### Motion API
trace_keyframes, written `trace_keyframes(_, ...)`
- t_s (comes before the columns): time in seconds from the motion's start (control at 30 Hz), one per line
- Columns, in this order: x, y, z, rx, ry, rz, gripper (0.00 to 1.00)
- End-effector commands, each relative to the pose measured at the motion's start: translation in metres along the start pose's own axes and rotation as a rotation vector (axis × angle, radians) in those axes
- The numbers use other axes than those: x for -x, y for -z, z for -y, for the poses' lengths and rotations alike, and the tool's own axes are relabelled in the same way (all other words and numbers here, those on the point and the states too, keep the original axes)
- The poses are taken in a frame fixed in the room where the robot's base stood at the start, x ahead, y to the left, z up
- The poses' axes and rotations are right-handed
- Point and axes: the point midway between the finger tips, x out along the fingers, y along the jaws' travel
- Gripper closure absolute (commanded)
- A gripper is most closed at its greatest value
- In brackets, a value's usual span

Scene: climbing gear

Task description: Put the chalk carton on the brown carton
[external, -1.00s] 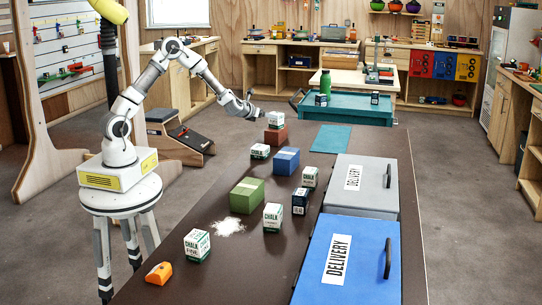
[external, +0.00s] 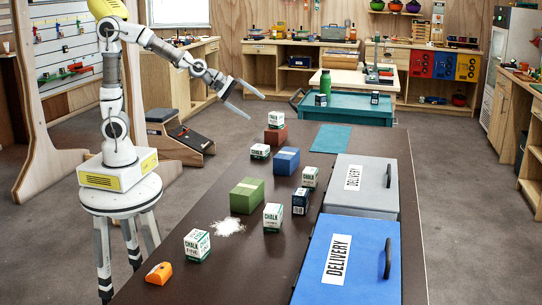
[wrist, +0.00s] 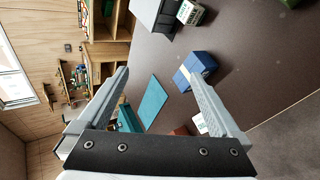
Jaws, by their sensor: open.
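A white and green chalk carton (external: 275,119) sits upright on top of the brown carton (external: 276,136) at the far end of the dark table. My gripper (external: 256,107) is open and empty, above and to the left of them, apart from both. In the wrist view my gripper (wrist: 161,78) has its two fingers spread wide. There the white chalk carton (wrist: 200,123) and the reddish-brown carton (wrist: 180,131) show only in part, beside and behind the right finger.
Several other chalk cartons, a blue carton (external: 286,161), a green carton (external: 247,195) and a dark small carton (external: 300,201) stand on the table. Grey (external: 365,185) and blue (external: 345,262) delivery boxes line the right side. A teal mat (external: 330,138) lies bare at the far end.

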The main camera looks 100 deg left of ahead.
Motion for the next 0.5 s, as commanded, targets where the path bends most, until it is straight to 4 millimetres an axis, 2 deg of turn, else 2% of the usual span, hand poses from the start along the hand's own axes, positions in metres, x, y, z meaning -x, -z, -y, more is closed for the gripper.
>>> trace_keyframes(0.03,0.023,-0.021,0.008,-0.155,0.025,0.04,0.0)
trace_keyframes(0.1,0.051,-0.041,0.025,-0.373,0.067,0.092,0.0)
trace_keyframes(0.2,0.091,-0.061,0.053,-0.682,0.119,0.168,0.0)
trace_keyframes(0.33,0.141,-0.073,0.095,-1.072,0.169,0.272,0.0)
trace_keyframes(0.5,0.194,-0.068,0.145,-1.507,0.212,0.402,0.0)
